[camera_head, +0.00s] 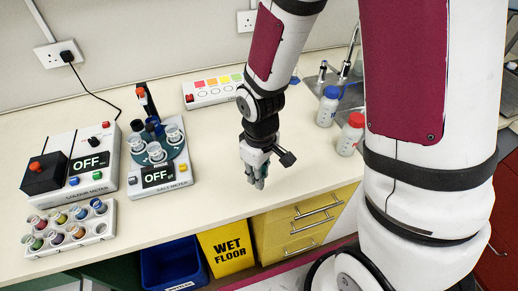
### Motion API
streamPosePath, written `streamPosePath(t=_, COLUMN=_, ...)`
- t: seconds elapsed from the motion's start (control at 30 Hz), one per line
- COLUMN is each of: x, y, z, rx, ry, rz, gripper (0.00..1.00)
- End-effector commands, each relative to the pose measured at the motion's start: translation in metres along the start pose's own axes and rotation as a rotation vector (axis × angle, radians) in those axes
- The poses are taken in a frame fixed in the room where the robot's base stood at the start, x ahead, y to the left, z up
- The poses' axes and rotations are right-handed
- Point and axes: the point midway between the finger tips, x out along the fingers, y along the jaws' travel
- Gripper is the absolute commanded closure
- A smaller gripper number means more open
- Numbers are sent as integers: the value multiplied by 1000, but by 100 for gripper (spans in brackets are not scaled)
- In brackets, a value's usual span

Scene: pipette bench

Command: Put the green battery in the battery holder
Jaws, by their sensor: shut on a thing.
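My gripper (256,180) is above the bench near its front edge, right of the two meters. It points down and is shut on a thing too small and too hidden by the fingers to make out. I cannot pick out a green battery anywhere in the view. I cannot name any object as the battery holder with certainty. A white box (200,103) with a red switch and pink, orange, yellow and green squares lies at the back of the bench, behind and left of my gripper.
Two meters showing OFF, one at the far left (108,165) and one beside it (182,177), stand left of my gripper. A rack (102,235) holds several coloured vials. Blue-capped (327,107) and red-capped (350,135) bottles stand right, by a sink. Bench around my gripper is clear.

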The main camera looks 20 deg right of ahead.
Motion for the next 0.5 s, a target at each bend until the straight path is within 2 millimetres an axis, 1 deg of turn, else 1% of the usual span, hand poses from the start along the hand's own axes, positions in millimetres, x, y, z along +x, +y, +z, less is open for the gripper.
streamPosePath(t=0.1, x=1, y=25, z=-15, rx=4, ry=0, rz=0, gripper=100)
streamPosePath(t=0.3, x=6, y=63, z=-40, rx=2, ry=0, rz=0, gripper=100)
streamPosePath(t=0.4, x=8, y=76, z=-49, rx=1, ry=0, rz=0, gripper=100)
streamPosePath(t=0.5, x=8, y=84, z=-54, rx=-1, ry=0, rz=0, gripper=100)
